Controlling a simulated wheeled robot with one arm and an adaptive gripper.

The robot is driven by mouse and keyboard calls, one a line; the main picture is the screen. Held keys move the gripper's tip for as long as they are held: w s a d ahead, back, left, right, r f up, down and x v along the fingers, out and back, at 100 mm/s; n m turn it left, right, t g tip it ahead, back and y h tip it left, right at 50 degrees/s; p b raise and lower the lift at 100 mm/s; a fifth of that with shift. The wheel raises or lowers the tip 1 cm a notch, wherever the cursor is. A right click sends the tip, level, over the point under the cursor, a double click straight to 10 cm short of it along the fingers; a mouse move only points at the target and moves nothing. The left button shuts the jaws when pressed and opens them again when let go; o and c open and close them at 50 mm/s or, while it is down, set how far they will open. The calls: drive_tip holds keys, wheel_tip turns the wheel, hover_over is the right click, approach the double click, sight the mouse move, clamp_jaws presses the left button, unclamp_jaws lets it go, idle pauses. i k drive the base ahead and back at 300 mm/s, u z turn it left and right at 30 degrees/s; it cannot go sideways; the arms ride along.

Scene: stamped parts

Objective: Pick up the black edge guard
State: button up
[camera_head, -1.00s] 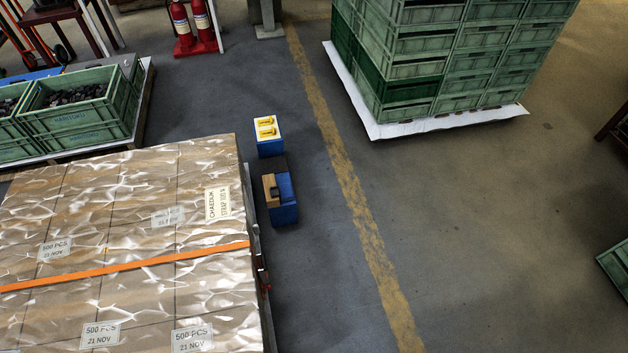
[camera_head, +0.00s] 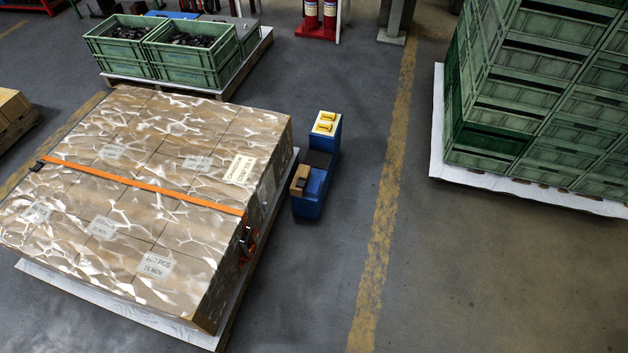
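A small black piece (camera_head: 302,182) lies on a tan block (camera_head: 299,178) at the front of a low blue cart (camera_head: 312,203), near the middle of the head view. It is too small to tell for sure whether it is the black edge guard. Another small dark piece (camera_head: 38,166) sits where the orange strap (camera_head: 140,184) meets the left edge of the wrapped carton stack (camera_head: 150,235). My gripper is not in view.
The wrapped stack stands on a pallet close left of the cart. Green crates (camera_head: 185,55) with dark parts stand behind it. Tall green crates (camera_head: 530,110) stand at right on a white-topped pallet (camera_head: 480,178). Floor around the yellow line (camera_head: 385,210) is clear.

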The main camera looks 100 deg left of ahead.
sight(301, 183)
drive_tip(key=u, duration=2.7)
drive_tip(key=i, duration=3.55)
drive_tip(key=u, duration=5.35)
